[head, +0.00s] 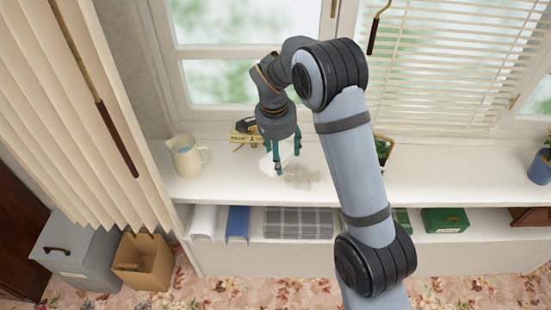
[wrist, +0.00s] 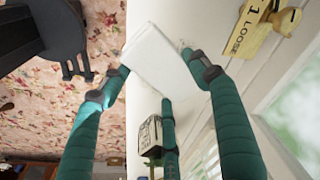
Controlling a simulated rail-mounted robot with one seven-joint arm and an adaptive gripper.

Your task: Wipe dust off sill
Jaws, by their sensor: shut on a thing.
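The white sill (head: 225,172) runs under the windows. A greyish dust smudge (head: 304,178) lies on it just right of my gripper (head: 282,157). My gripper's teal fingers point down over the sill and are shut on a white cloth or pad (head: 267,163). In the wrist view the pad (wrist: 160,62) is a flat white block between the fingertips (wrist: 165,78). A little grey speckling shows beside it near one finger. The pad is close to the sill; I cannot tell whether it touches.
A cream jug (head: 186,158) stands left on the sill. A yellow lettered tag (head: 241,137) lies behind my gripper. A planter (head: 385,150) is behind my arm, a blue pot (head: 540,168) far right. The sill between them is clear. Blinds (head: 450,55) hang behind.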

